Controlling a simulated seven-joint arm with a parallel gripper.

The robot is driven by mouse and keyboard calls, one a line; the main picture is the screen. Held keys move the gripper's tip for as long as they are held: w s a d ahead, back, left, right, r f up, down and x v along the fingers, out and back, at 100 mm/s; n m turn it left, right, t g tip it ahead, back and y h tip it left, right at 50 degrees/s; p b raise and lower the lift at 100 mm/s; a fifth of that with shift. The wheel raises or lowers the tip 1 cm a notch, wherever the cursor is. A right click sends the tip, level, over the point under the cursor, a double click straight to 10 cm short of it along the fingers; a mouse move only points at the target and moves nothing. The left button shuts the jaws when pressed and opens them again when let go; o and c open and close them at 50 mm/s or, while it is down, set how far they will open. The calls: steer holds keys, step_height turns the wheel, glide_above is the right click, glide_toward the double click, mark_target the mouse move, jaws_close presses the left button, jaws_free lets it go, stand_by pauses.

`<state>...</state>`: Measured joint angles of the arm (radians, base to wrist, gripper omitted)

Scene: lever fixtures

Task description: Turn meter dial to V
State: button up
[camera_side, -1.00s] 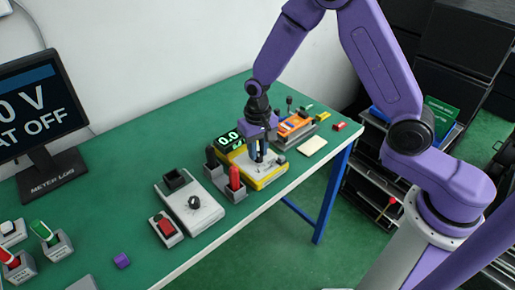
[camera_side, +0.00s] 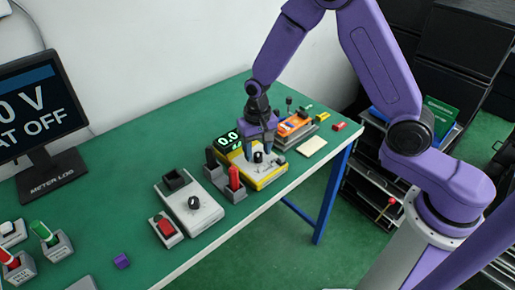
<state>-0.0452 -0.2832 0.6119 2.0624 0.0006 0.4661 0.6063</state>
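The yellow-edged meter (camera_side: 268,178) sits on the green table, with a display (camera_side: 229,139) reading 0.0. Its black dial (camera_side: 258,157) shows on the light face. The dial's markings are too small to read. I cannot tell whether a finger touches the dial.
A black and a red probe stand in a grey holder (camera_side: 225,184) left of the meter. A grey box with a knob (camera_side: 192,205) and a red switch (camera_side: 166,229) are further left. An orange device (camera_side: 295,125) stands behind right. A monitor (camera_side: 40,110) is at far left.

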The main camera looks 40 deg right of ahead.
mark_target(259, 154)
step_height(259, 154, up, 18)
steer(key=shift+f, duration=0.25)
stand_by(0.4)
steer(key=shift+s, duration=0.1)
steer(key=s+d+f+n, duration=0.1)
steer(key=s+d+n, duration=0.2)
steer(key=s+n, duration=0.5)
steer(key=s+d+f+n, duration=0.1)
steer(key=s+d+n, duration=0.2)
steer(key=s, duration=1.7)
steer(key=n, duration=0.4)
steer(key=shift+s+n, duration=0.25)
steer(key=shift+n, duration=0.15)
